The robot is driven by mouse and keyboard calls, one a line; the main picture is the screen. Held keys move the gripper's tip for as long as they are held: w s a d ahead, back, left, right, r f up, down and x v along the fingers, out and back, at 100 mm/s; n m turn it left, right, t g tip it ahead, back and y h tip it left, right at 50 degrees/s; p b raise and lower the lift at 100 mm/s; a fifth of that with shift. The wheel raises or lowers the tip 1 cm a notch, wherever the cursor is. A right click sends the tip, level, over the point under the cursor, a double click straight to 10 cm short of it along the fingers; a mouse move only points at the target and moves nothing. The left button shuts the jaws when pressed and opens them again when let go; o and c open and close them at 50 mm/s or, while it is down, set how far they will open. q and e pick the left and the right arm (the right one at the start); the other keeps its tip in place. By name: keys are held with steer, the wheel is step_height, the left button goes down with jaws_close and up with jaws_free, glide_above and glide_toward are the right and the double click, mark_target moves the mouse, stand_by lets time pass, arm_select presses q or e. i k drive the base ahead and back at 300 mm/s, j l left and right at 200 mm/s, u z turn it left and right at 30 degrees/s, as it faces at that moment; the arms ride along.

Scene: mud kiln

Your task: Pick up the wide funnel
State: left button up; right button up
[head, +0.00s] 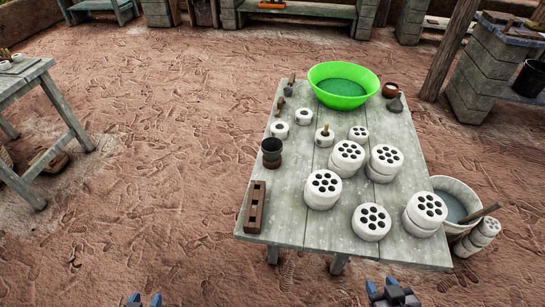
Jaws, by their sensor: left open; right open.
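A small dark grey cone with a narrow top (395,103) stands at the far right of the table, right of the green basin; it looks like an upside-down funnel, but it is too small to be sure that it is the wide funnel. A dark brown waisted vessel (271,152) with an open top stands near the table's left edge. My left gripper (144,299) is open and empty at the bottom edge, left of the table. My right gripper (392,293) is open and empty in front of the table's near edge. Both are far from the cone.
The grey table (290,228) holds a bright green basin (343,98), several white perforated cylinders (323,188), small white rings (279,129), a brown block with holes (255,207) and a small pot (390,90). A bucket (456,195) stands at the right.

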mark_target(271, 148)
steer(key=k+l+z, duration=0.1)
steer(key=k+z, duration=0.3)
steer(key=k, duration=0.15)
steer(key=j+z, duration=0.1)
steer(key=z, duration=1.2)
steer(key=j, duration=3.55)
